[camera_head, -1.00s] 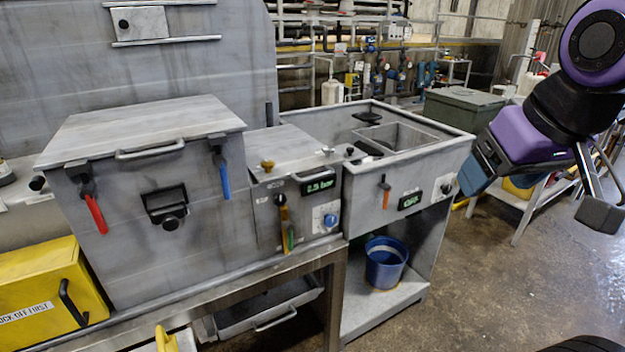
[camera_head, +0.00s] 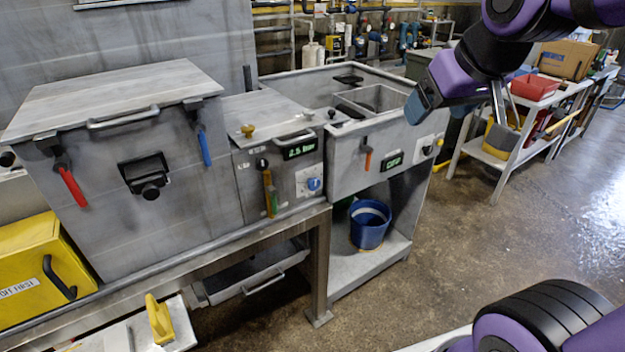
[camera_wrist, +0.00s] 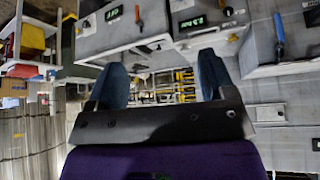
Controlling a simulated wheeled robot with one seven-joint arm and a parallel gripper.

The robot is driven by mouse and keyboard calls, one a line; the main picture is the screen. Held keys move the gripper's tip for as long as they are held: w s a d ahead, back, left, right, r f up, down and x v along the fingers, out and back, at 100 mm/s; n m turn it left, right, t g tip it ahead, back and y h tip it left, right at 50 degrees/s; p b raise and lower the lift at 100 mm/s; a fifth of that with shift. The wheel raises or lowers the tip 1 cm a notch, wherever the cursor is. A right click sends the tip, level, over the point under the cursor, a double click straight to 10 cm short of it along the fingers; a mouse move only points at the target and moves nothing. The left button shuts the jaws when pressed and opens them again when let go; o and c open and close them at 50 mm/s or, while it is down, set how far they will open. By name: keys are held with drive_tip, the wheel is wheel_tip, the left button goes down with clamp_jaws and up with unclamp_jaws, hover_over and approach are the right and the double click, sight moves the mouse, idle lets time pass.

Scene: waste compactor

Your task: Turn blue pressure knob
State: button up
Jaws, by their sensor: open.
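The blue pressure knob (camera_head: 313,184) sits on a pale plate on the front of the middle grey unit, below and right of a green-lit display (camera_head: 300,149) reading about 2.5 bar. My gripper (camera_head: 421,100) is at upper right in the head view, in front of the sink unit, to the right of the knob and apart from it. In the wrist view my gripper (camera_wrist: 162,78) shows two dark blue fingers spread wide with nothing between them. A small knob on a pale plate shows at the top of that view, too small to identify surely.
A red lever (camera_head: 72,187), a blue lever (camera_head: 204,147) and orange and green handles (camera_head: 268,190) stick out left of the knob. An orange lever (camera_head: 368,158) and OFF display (camera_head: 392,160) are to its right. A blue bucket (camera_head: 369,224) stands below.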

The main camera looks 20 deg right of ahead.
sight(315, 185)
drive_tip(key=w+f+n+t, duration=0.15)
drive_tip(key=w+f, duration=0.35)
drive_tip(key=w, duration=0.5)
drive_tip(key=w+f+n+t, duration=0.15)
drive_tip(key=w+f, duration=0.35)
drive_tip(key=w, duration=0.5)
drive_tip(key=w+f+n+t, duration=0.1)
drive_tip(key=w+f+t, duration=0.2)
drive_tip(key=w+f, duration=0.45)
drive_tip(key=w+a+f+n+t+y, duration=0.1)
drive_tip(key=w+a+f+n+t, duration=0.15)
drive_tip(key=w+f, duration=0.65)
drive_tip(key=s+a+f+n+t+y, duration=0.1)
drive_tip(key=s+f+n+y, duration=0.15)
drive_tip(key=f, duration=0.55)
drive_tip(key=s+a+f+n+t+y, duration=0.1)
drive_tip(key=s+f+n+y, duration=0.15)
drive_tip(key=f, duration=0.55)
drive_tip(key=shift+h, duration=0.3)
drive_tip(key=x, duration=1)
drive_tip(key=shift+f, duration=0.1)
